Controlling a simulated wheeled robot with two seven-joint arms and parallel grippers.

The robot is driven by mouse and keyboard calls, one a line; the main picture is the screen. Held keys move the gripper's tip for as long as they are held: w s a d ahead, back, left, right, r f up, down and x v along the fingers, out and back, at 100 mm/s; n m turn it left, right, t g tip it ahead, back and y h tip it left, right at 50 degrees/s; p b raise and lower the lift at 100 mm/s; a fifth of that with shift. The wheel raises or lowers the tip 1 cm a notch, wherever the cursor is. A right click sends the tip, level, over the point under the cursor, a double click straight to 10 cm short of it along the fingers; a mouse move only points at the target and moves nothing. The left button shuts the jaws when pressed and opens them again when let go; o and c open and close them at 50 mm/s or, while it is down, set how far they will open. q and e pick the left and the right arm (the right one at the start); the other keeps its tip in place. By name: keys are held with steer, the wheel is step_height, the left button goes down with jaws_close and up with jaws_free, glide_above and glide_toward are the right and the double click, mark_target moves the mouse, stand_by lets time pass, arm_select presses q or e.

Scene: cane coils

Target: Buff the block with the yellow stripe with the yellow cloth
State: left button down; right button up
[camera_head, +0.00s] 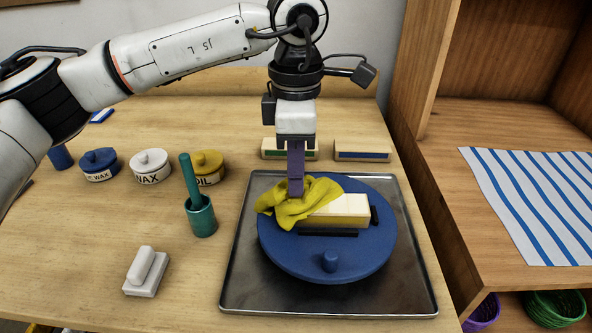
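A pale wooden block (345,209) lies on the blue round turntable (330,255), toward its upper middle. I cannot make out a yellow stripe on the faces that show. The crumpled yellow cloth (290,206) drapes over the block's left end and hides it. My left gripper (296,188) points straight down into the cloth, with its fingers together and the cloth bunched at their tips. Whether the cloth is pressed on the block under the fingers is hidden. My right gripper is not in view.
A metal tray (237,290) holds the turntable. Behind it lie a green-striped block (290,155) and a blue-striped block (362,156). To the left stand a teal pot (202,220) with a handle, several lidded jars and a white handled block (146,272). A wooden shelf (450,190) stands right.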

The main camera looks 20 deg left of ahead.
mark_target(296, 202)
arm_select(q)
steer(key=c, duration=1)
jaws_free()
steer(key=shift+f+b, duration=1.45)
steer(key=shift+f, duration=0.6)
